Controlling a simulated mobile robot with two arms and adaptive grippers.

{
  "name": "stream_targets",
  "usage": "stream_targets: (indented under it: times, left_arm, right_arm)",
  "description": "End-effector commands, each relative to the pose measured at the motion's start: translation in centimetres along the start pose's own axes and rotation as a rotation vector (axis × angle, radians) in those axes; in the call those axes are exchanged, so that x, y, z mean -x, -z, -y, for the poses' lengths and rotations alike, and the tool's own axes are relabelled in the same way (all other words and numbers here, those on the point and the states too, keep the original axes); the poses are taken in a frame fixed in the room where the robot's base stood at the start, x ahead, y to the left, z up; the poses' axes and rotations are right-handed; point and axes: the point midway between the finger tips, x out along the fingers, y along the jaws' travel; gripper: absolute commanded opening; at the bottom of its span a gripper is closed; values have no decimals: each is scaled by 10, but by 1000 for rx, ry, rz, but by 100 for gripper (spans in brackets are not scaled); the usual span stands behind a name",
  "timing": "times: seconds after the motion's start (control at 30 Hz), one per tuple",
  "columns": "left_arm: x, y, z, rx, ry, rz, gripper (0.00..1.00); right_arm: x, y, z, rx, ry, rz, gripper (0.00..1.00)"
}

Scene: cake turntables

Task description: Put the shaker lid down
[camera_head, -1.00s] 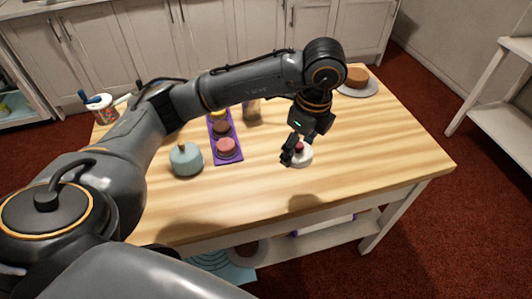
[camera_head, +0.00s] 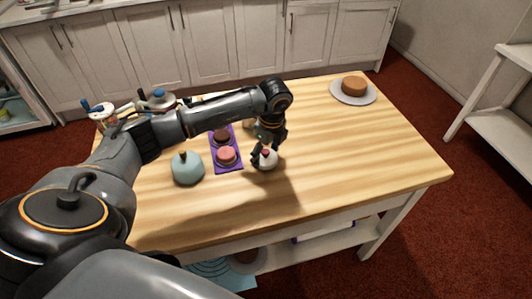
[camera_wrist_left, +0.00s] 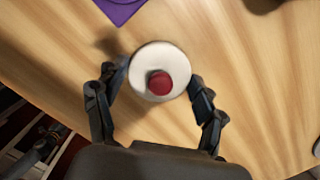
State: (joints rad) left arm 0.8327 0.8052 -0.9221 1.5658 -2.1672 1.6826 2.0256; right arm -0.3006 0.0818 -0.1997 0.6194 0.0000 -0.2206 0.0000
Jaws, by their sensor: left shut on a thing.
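The shaker lid (camera_head: 267,162) is a white round cap with a red knob, over the wooden table right of the purple tray. In the left wrist view the lid (camera_wrist_left: 143,60) sits between the fingertips, seen from above with its red knob toward me. My left gripper (camera_head: 264,154) points down and is shut on the lid; in the left wrist view its two fingers (camera_wrist_left: 154,82) are at the lid's left and right sides. A shadow lies near it on the table; the lid's exact height above the wood is hard to tell. My right gripper is not in view.
The purple tray (camera_head: 238,166) with small round cakes is just left of the lid. A blue-grey lidded jar (camera_head: 187,168) stands further left. A brown cake (camera_head: 353,85) sits on a plate (camera_head: 353,98) at the back right. The table's right and front are clear.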

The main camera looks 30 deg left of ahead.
Motion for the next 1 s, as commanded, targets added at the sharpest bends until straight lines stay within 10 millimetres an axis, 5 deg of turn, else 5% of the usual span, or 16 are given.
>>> stream_targets:
  times: [0.47,0.5,0.6,1.0]
  left_arm:
    - [-14,2,0,1,1,0,53]
    - [-13,2,0,1,1,0,76]
    - [-13,2,0,1,1,0,92]
    - [-7,1,1,1,2,0,92]
  right_arm:
    - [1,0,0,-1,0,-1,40]
    - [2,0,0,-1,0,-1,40]
    - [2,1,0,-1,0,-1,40]
    - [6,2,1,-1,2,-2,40]
